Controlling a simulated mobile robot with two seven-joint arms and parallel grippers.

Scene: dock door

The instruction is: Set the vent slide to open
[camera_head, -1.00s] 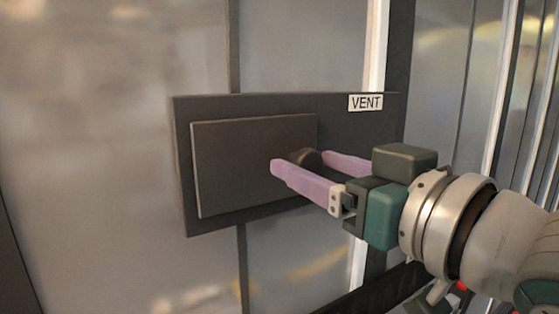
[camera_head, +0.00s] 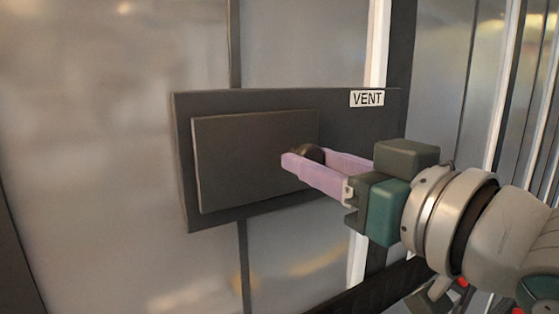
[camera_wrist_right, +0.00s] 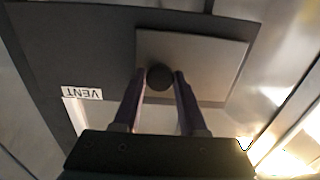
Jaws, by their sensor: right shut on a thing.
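The vent slide is a dark flat plate (camera_head: 245,160) on the left part of a larger dark backing panel (camera_head: 355,125). A white VENT label (camera_head: 367,98) sits at the panel's upper right. A round dark knob (camera_head: 311,153) stands out near the plate's right edge. My right gripper (camera_head: 305,160), with pink-purple fingers, is shut on the knob, one finger on each side. The right wrist view shows the knob (camera_wrist_right: 159,77) between the two fingertips, with the plate (camera_wrist_right: 205,62) behind it. The near finger hides part of the knob in the head view. My left gripper is not in view.
The panel is fixed to a grey metal wall (camera_head: 100,130) with dark vertical seams. A pale vertical strip (camera_head: 376,45) and a dark post run behind the panel's right side. Bare panel lies to the right of the plate.

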